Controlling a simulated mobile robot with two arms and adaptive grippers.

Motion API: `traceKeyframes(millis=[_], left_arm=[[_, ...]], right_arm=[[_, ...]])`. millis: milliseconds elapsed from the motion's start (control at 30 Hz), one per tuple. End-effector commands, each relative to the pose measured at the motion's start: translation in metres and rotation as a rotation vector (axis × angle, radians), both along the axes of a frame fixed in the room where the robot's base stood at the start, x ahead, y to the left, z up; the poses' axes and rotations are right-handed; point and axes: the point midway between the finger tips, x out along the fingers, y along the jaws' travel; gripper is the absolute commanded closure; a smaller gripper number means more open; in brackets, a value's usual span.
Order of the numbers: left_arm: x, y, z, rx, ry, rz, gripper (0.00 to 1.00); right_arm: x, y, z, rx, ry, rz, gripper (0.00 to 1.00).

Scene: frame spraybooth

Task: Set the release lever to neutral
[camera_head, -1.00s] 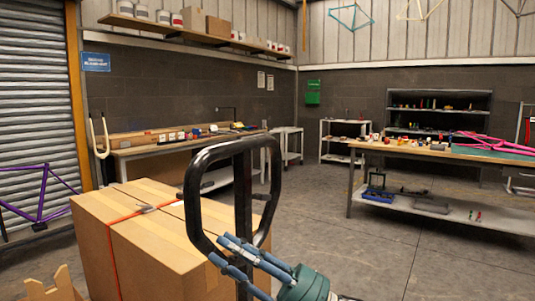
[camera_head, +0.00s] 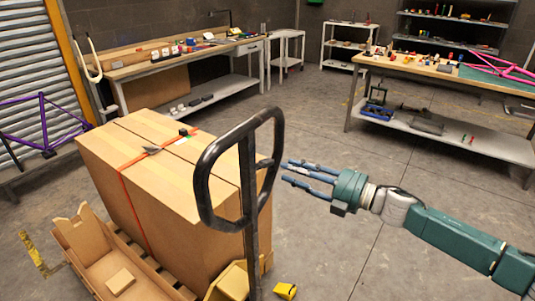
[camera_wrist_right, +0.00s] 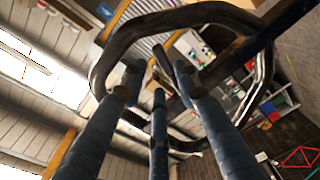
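The black loop handle (camera_head: 205,165) of a pallet truck stands upright on its dark shaft (camera_head: 249,215), in front of a large cardboard box. My right gripper (camera_head: 285,171) is just right of the loop, its blue fingers pointing left towards it. The fingers are spread and empty. In the right wrist view the loop (camera_wrist_right: 270,75) lies ahead of the open right gripper (camera_wrist_right: 156,78). I cannot make out the release lever for certain; a thin dark piece shows between the fingertips. Contact with the handle cannot be told. My left gripper is out of view.
The box (camera_head: 150,185) with an orange strap stands on a pallet. An open carton (camera_head: 85,240) is at the lower left. A small yellow object (camera_head: 285,291) lies on the floor. Workbenches (camera_head: 450,75) stand at the back. The floor right of the handle is clear.

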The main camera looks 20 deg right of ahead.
Motion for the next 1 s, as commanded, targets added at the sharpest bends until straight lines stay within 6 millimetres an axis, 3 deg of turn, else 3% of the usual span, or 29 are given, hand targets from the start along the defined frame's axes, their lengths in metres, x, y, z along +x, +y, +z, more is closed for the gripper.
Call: traceKeyframes(millis=[200,400,833,1000], left_arm=[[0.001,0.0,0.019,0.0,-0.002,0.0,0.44],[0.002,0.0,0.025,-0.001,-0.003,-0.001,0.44],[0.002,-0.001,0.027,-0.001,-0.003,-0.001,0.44],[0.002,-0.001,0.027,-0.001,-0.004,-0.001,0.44]], right_arm=[[0.034,0.03,0.006,0.004,-0.004,0.0,0.69],[0.055,0.049,0.004,0.003,-0.003,0.0,0.69],[0.062,0.056,0.001,0.0,-0.002,0.001,0.69],[0.062,0.056,0.001,0.0,-0.002,0.001,1.0]])
